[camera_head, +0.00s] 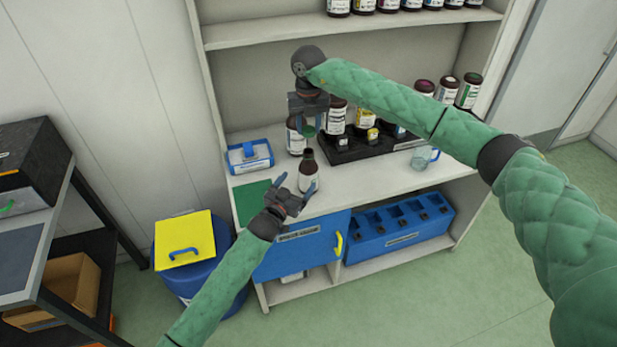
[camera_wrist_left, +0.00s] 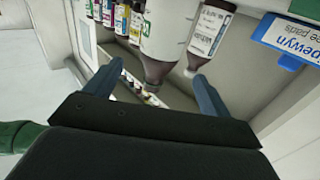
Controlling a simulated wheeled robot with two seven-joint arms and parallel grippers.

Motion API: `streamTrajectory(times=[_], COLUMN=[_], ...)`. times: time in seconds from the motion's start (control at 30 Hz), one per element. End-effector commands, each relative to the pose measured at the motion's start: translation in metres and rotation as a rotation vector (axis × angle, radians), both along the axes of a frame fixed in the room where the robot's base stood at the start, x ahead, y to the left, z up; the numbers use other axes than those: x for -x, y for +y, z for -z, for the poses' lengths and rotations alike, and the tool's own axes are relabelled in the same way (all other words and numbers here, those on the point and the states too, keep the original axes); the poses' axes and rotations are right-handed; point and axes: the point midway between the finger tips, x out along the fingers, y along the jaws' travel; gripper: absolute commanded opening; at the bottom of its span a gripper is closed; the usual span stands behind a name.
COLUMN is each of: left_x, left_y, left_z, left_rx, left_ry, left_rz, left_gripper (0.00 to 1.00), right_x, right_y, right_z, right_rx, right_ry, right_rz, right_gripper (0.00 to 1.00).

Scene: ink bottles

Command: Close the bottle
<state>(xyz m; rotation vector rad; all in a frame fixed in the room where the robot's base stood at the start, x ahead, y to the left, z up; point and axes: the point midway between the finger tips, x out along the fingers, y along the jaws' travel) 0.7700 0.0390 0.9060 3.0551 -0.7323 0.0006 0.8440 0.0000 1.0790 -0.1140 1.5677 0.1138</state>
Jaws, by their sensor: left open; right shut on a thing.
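A dark brown bottle (camera_head: 308,172) with a white label and no cap on its neck stands upright near the front of the cabinet top. My left gripper (camera_head: 296,184) is open, with its fingers on either side of the bottle's lower part; contact cannot be told. In the left wrist view, the bottle (camera_wrist_left: 167,28) appears upside down between the two open fingers (camera_wrist_left: 153,76). My right gripper (camera_head: 308,106) is above the bottle, pointing down and shut on a green cap (camera_head: 308,131). The cap is apart from the bottle's mouth.
Another brown bottle (camera_head: 295,136) stands close behind. A blue box (camera_head: 250,156) and green mat (camera_head: 252,203) lie at the left. A shelf (camera_head: 350,27) runs above.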

Motion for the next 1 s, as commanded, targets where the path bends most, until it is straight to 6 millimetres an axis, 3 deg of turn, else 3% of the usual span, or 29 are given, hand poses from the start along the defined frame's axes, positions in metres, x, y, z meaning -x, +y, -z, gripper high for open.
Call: streamTrajectory(times=[0.6, 1.0], left_x=[-0.081, -0.092], left_y=[-0.042, -0.047], left_z=[-0.001, 0.000], left_rx=[0.000, 0.000], left_ry=[0.000, 0.000], left_rz=[0.000, 0.000], left_gripper=[0.83, 0.83], right_x=[0.000, 0.000], right_y=[0.000, 0.000], right_z=[0.000, 0.000], right_rx=[0.000, 0.000], right_ry=[0.000, 0.000], right_rz=[0.000, 0.000], right_gripper=[0.16, 0.16])
